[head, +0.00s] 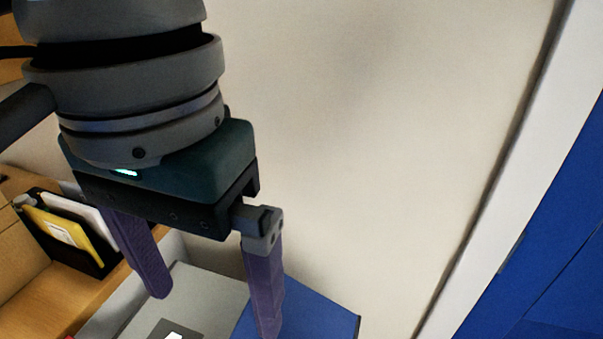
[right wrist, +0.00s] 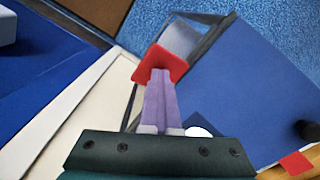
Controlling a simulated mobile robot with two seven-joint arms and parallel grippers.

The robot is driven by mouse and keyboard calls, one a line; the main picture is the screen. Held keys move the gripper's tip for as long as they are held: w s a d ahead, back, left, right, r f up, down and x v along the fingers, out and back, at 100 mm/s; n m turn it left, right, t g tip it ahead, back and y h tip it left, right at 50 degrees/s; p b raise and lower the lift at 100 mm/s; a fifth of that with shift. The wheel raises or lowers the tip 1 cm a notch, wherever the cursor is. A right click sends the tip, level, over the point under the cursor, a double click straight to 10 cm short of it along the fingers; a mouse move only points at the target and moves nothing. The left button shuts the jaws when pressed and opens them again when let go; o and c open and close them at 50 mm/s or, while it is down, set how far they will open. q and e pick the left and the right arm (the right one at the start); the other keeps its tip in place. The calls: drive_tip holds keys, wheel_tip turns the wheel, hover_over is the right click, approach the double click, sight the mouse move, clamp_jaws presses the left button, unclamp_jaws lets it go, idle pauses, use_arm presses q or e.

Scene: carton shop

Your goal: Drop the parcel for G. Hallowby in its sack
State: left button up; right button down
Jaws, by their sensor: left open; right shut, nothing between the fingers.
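No parcel with a readable name shows, and I cannot make out a sack for G. Hallowby. My left gripper (head: 214,314) hangs fingers down in the head view, open, with nothing between its purple fingers. Below it is a light grey surface (head: 207,285) with a dark patch and a white mark, cut off by the bottom edge. My right gripper (right wrist: 160,78) is shut and empty in the right wrist view. A red square piece (right wrist: 161,63) shows at its fingertips; I cannot tell whether they touch it.
A black holder (head: 97,264) with a yellow item (head: 62,238) and a white one stands on a wooden surface at left. A blue panel (head: 318,308) adjoins the grey surface. A pale wall fills the middle. A large blue panel (right wrist: 250,85) and a second red square (right wrist: 296,163) lie right.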

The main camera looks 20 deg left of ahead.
drive_tip(key=shift+d+r+p, duration=0.15)
drive_tip(key=shift+r+p, duration=3.1)
drive_tip(key=shift+r, duration=0.1)
